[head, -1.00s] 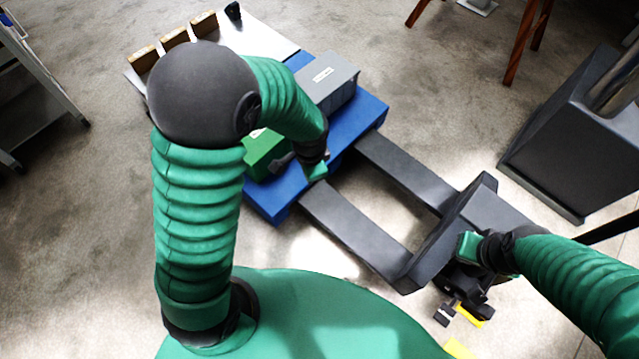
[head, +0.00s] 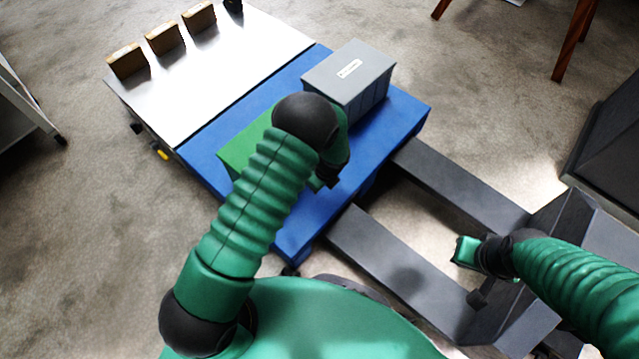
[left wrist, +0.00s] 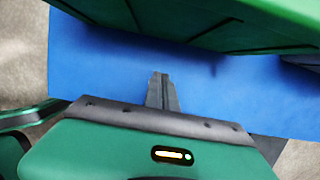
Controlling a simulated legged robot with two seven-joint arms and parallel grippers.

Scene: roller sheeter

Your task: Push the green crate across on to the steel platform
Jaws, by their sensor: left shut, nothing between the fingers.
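The green crate (head: 240,148) lies on the blue pallet (head: 285,222), partly hidden behind my left arm. The steel platform (head: 215,75) adjoins the pallet's far-left side. My left gripper (head: 326,184) is at the crate's near-right side, shut and empty. In the left wrist view its shut fingers (left wrist: 160,82) point toward the crate's side (left wrist: 205,25), with blue surface showing between; I cannot tell whether they touch. My right gripper (head: 466,250) hangs above the pallet truck's forks, away from the crate; its fingers cannot be made out.
A grey crate (head: 350,78) stands on the pallet, right of the green one. Several brown boxes (head: 165,38) and a small dark object (head: 233,5) line the platform's far edge; the area nearer the pallet is bare. Pallet truck forks (head: 400,265) extend to the right.

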